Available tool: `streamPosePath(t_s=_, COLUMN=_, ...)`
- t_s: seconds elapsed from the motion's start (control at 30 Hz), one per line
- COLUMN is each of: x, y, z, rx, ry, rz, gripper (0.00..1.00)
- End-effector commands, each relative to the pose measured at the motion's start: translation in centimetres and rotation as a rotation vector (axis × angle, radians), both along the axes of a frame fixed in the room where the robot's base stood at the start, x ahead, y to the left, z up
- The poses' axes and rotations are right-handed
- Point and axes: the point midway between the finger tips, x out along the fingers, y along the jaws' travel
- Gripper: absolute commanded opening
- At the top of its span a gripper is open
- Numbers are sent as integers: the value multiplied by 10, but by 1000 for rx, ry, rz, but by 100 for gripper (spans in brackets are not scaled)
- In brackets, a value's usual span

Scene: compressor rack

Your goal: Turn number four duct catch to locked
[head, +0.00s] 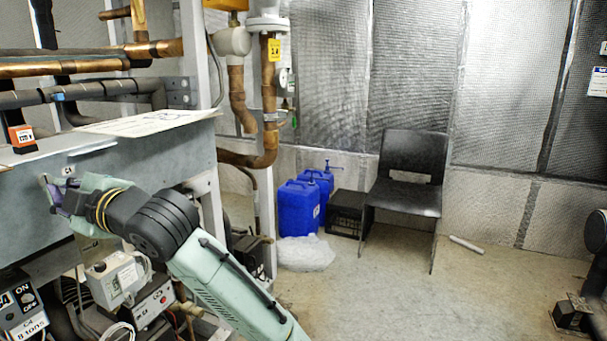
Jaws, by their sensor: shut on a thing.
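The grey sheet-metal duct (180,153) runs along the left side. My arm reaches to its front face from the lower middle. My gripper (54,190) is at the duct face, near the left edge of the view, and is shut on the duct catch. The fingers hide most of the catch, so I cannot tell its turn position. A small pale label (68,170) with a dark mark sits on the duct just above the gripper. Its number is too small to read surely.
Copper pipes (60,67) run above the duct. An orange-topped device (21,137) sits on its upper edge. Control boxes (116,279) and cables lie below. Blue canisters (298,207) and a black chair (408,175) stand at the back. The floor (400,290) in the middle is mostly clear.

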Motion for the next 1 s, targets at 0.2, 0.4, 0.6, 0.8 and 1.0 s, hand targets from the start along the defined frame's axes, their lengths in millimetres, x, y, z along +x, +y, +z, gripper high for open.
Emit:
streamPosePath(t_s=0.2, x=-8, y=-24, z=-2, rx=0, ry=0, rz=-4, gripper=0)
streamPosePath(t_s=0.4, x=-16, y=-46, z=-1, rx=1, ry=1, rz=-6, gripper=0)
streamPosePath(t_s=0.6, x=-19, y=-55, z=0, rx=1, ry=-1, rz=-8, gripper=0)
streamPosePath(t_s=0.8, x=-19, y=-56, z=0, rx=2, ry=0, rz=-8, gripper=0)
streamPosePath(t_s=1.0, x=-48, y=-34, z=18, rx=133, ry=10, rz=57, gripper=0)
